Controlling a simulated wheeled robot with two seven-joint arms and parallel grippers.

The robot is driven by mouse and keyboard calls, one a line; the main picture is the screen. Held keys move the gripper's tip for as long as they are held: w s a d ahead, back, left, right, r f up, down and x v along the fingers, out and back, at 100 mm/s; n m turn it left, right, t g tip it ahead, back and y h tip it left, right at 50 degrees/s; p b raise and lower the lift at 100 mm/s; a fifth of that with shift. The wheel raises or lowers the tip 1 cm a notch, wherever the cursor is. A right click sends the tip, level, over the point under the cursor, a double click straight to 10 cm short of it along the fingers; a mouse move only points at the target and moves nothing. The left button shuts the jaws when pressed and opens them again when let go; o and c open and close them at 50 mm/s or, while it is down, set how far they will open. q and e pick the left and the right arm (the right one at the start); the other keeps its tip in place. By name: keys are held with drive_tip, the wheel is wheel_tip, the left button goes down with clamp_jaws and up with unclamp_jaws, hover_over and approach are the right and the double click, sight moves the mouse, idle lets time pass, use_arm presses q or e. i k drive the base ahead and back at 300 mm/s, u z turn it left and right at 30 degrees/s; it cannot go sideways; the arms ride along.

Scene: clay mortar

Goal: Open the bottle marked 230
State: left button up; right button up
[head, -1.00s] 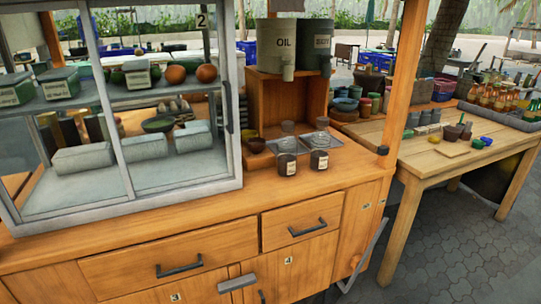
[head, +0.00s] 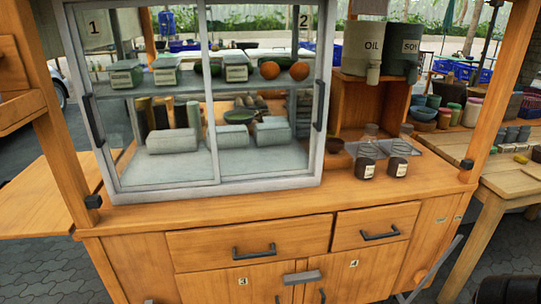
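No bottle with a readable 230 mark shows in the head view. Two small dark jars with pale labels, a left jar (head: 367,168) and a right jar (head: 398,166), stand on the cart's wooden counter (head: 300,205). Their labels are too small to read. Neither of my grippers can be made out. A dark shape at the bottom right corner is too cut off to identify.
A glass cabinet (head: 215,190) with sliding doors marked 1 and 2 fills the counter's left. Drawers and doors marked 3 and 4 are below. A wooden table (head: 520,180) with bowls and jars is at right. The counter's front strip is clear.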

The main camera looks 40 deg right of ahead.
sight(367, 148)
drive_tip(key=u, duration=0.4)
drive_tip(key=k, duration=0.55)
drive_tip(key=z, duration=2.1)
